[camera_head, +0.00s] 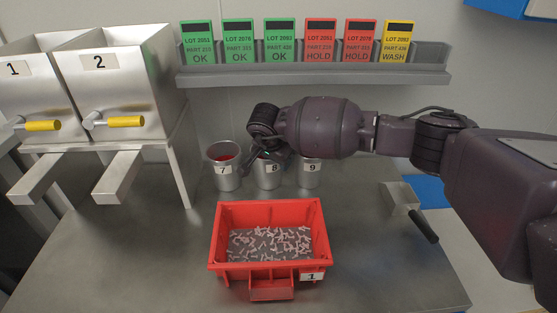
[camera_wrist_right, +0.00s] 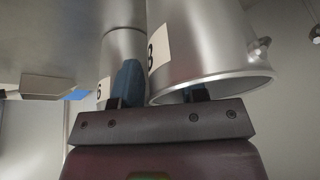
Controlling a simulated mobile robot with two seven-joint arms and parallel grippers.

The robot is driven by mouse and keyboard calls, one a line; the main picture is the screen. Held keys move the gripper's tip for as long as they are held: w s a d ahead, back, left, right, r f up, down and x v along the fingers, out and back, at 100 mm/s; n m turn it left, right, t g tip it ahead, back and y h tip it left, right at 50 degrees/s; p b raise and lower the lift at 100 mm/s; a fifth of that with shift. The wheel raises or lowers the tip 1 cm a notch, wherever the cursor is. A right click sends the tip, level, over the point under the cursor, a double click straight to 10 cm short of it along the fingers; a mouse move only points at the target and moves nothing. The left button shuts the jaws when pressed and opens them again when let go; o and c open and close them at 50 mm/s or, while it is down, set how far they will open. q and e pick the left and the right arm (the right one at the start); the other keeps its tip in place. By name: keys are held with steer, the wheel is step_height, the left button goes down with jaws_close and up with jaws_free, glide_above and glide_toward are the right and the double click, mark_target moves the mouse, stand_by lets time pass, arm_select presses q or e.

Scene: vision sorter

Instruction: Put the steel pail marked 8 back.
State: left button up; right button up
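The steel pail marked 8 (camera_head: 267,176) stands upright on the bench between the pail marked 7 (camera_head: 224,170) and the pail marked 9 (camera_head: 309,174). My right gripper (camera_head: 270,153) points down over pail 8, and the wrist hides most of its mouth. The right wrist view shows pail 8 (camera_wrist_right: 205,45) upside down, with pail 9 (camera_wrist_right: 118,60) beside it. One blue finger is outside pail 8, between the two pails; the other is inside its rim. The fingers stand apart on either side of the wall, with a gap visible. My left gripper is not in view.
A red bin (camera_head: 268,268) marked 1 with pale pieces stands in front of the pails. Steel dispensers 1 (camera_head: 32,95) and 2 (camera_head: 125,85) are at left. A scoop (camera_head: 400,198) lies at right. A shelf (camera_head: 320,77) with lot cards is above.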

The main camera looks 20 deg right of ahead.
steer(key=p+v, duration=0.1)
steer(key=v, duration=1.1)
